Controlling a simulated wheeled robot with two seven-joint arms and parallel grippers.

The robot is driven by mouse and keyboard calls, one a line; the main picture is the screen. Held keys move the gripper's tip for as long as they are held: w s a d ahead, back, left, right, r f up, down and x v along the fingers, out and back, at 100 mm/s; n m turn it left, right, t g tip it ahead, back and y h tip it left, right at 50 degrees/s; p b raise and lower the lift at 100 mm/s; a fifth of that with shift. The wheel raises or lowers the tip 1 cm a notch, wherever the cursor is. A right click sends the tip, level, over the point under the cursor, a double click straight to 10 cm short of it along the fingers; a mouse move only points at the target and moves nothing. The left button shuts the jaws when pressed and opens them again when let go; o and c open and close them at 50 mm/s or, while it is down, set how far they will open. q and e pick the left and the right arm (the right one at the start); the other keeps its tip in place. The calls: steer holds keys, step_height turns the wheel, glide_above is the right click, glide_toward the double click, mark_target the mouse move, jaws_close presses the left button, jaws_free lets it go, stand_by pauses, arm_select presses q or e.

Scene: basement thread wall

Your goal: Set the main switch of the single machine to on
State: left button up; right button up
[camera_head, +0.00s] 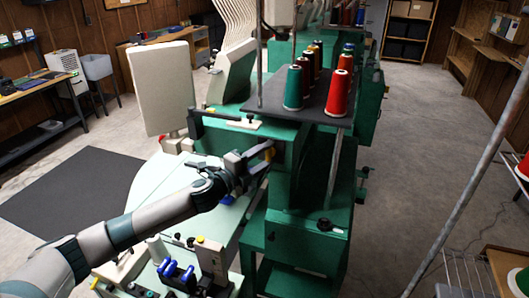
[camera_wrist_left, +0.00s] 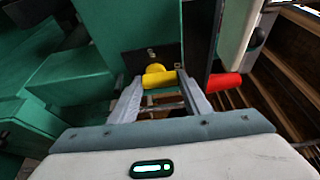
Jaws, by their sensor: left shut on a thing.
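The green machine (camera_head: 285,195) stands in the middle of the head view. Its main switch looks like a yellow knob (camera_wrist_left: 158,78) on a dark plate on the green housing. My left gripper (camera_head: 258,160) reaches in from the left and is at the knob. In the left wrist view my left gripper (camera_wrist_left: 160,88) has one finger on each side of the knob, shut on it. I cannot tell which setting the knob is at. My right gripper is not in view.
Red, green and brown thread cones (camera_head: 293,88) stand on a dark shelf above the switch. A pale upright panel (camera_head: 163,88) is left of the machine. A red part (camera_wrist_left: 223,82) is just right of the fingers. A grey pole (camera_head: 470,180) slants at the right. Floor beyond is clear.

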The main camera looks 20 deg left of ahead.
arm_select(q)
steer(key=o, duration=1)
steer(key=shift+o, duration=0.2)
steer(key=shift+s, duration=0.1)
steer(key=shift+s+a+f+b, duration=0.15)
steer(key=shift+s+a+b, duration=0.15)
steer(key=shift+s+b, duration=0.2)
steer(key=b+v, duration=0.7)
steer(key=v, duration=0.9)
